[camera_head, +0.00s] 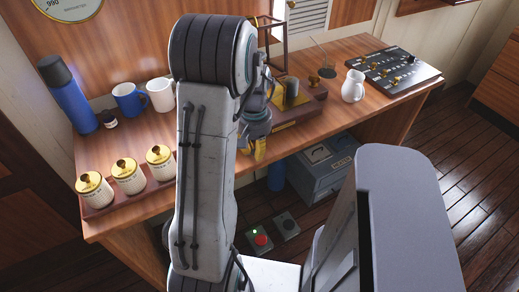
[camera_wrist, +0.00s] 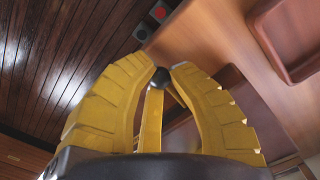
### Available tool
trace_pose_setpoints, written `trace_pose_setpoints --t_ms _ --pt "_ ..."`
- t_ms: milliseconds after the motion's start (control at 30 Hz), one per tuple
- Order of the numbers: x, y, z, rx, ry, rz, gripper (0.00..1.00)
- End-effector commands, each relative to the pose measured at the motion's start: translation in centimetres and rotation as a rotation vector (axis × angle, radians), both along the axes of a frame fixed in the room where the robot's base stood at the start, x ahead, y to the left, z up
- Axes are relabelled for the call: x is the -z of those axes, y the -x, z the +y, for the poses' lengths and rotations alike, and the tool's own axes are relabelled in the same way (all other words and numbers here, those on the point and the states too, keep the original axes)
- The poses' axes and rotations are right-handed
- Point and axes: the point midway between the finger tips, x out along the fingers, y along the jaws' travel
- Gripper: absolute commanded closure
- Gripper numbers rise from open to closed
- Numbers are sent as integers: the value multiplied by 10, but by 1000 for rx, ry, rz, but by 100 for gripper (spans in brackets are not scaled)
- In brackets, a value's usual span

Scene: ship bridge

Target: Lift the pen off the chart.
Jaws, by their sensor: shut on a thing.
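My gripper (camera_wrist: 160,75) has its yellow fingers closed together at the tips in the wrist view. A small dark rounded piece (camera_wrist: 158,79) sits between the tips and appears to be the pen, seen nearly end-on; most of it is hidden. In the head view my gripper (camera_head: 259,150) hangs beside the desk's front edge, partly behind my arm, and the pen cannot be made out there. No chart can be made out in either view; my arm covers the middle of the desk.
On the desk (camera_head: 345,118) stand lidded jars (camera_head: 129,178) in a tray, a blue flask (camera_head: 71,96), mugs (camera_head: 130,99), a wooden box (camera_head: 304,104), a white jug (camera_head: 353,87) and a control panel (camera_head: 397,70). A grey case (camera_head: 319,168) is below.

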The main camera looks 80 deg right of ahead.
Motion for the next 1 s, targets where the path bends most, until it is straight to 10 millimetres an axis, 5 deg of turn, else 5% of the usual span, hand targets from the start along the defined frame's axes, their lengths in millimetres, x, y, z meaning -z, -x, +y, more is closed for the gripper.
trace_pose_setpoints --t_ms 900,933,1000 --pt "2 -12 7 171 -8 1 100" --pt "2 -12 7 171 -8 1 78" --pt "2 -12 7 171 -8 1 72"
